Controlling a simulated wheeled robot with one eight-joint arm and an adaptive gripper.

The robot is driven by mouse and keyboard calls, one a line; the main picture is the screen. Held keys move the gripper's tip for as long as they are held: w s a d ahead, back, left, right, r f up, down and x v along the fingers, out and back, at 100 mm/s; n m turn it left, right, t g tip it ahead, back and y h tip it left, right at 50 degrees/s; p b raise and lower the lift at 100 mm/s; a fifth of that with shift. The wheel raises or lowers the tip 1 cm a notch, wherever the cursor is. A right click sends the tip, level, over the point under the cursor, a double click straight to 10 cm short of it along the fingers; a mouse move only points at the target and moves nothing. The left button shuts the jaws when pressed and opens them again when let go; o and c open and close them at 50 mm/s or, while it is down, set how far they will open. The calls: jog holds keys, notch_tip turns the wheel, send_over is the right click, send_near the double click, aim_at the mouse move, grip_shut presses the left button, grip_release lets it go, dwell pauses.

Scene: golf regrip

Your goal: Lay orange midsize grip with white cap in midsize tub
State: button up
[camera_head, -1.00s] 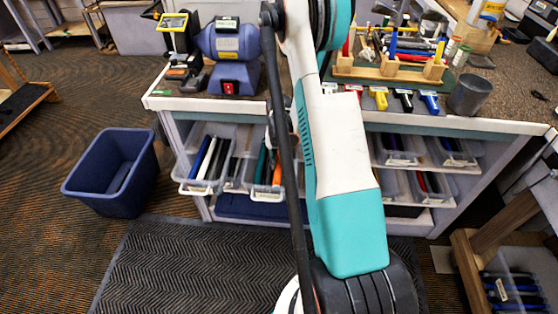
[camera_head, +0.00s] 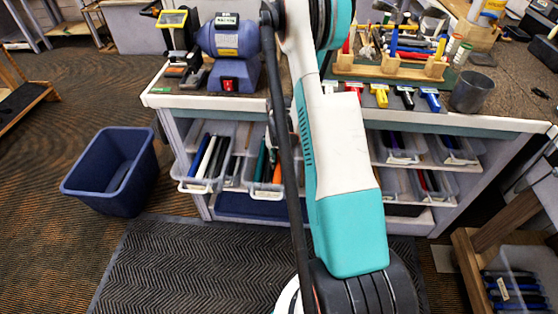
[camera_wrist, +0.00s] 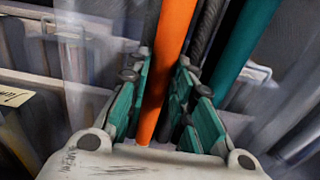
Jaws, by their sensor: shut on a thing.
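In the wrist view the orange grip (camera_wrist: 168,50) stands between the green-padded fingers of my gripper (camera_wrist: 163,68), which is shut on it. The grip runs lengthwise from the palm past the fingertips and out of the top of the picture. No white cap shows on it. In the head view an orange piece (camera_head: 277,173) shows in a clear tub (camera_head: 268,192) under the bench, partly behind my arm. My gripper is hidden there. I cannot read which tub is the midsize one.
A teal grip (camera_wrist: 245,45) and dark grips lie close right of my fingers. A partly cut-off label (camera_wrist: 14,97) is at the left. Other tubs (camera_head: 195,187) with grips fill the shelves. A blue bin (camera_head: 112,172) stands on the floor, left of the bench.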

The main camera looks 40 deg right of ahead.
jog(key=o, duration=1.1)
jog(key=shift+c, duration=0.2)
notch_tip(320, 180, up, 12)
jog(key=shift+a, duration=0.1)
dwell(0.4)
